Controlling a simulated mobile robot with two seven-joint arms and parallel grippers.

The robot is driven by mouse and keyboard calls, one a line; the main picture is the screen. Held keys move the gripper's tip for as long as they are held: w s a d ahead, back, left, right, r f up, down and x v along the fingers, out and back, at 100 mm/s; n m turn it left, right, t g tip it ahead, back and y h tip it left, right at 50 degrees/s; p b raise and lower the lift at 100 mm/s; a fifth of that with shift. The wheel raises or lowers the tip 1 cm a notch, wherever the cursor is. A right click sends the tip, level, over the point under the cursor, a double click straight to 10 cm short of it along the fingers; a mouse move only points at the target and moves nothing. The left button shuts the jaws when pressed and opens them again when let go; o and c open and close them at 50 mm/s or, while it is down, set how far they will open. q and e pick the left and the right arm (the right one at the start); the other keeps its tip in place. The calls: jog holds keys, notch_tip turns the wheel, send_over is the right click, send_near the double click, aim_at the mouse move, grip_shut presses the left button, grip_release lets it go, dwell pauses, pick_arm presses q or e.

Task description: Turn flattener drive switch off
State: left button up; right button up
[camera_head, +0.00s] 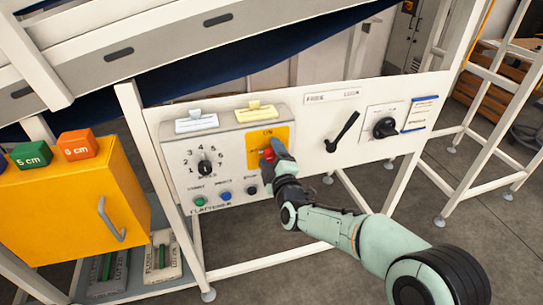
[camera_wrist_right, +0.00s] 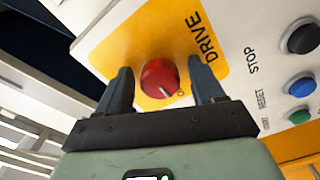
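The flattener drive switch is a round red knob (camera_wrist_right: 160,78) on a yellow plate (camera_wrist_right: 135,45) marked DRIVE. In the head view the red knob (camera_head: 267,155) is partly covered by my right gripper (camera_head: 273,152), and ON is printed at the top of its plate. In the right wrist view my right gripper (camera_wrist_right: 160,70) is open, with one finger on each side of the knob and visible gaps between. A short white line shows on the knob; the small lettering beside it is partly hidden. My left gripper is not in view.
The white panel (camera_head: 180,150) also carries a numbered black dial (camera_head: 205,167), green, blue and black buttons below, a black lever (camera_head: 343,132) and a black rotary switch (camera_head: 385,127). A yellow box (camera_head: 70,200) with a handle stands at left.

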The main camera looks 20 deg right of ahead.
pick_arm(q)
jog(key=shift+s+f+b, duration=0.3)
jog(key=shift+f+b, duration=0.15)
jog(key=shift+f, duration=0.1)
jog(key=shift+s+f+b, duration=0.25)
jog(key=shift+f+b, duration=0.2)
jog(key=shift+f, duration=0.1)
pick_arm(e)
jog(key=s, duration=1.3)
jog(key=shift+s+d, duration=0.2)
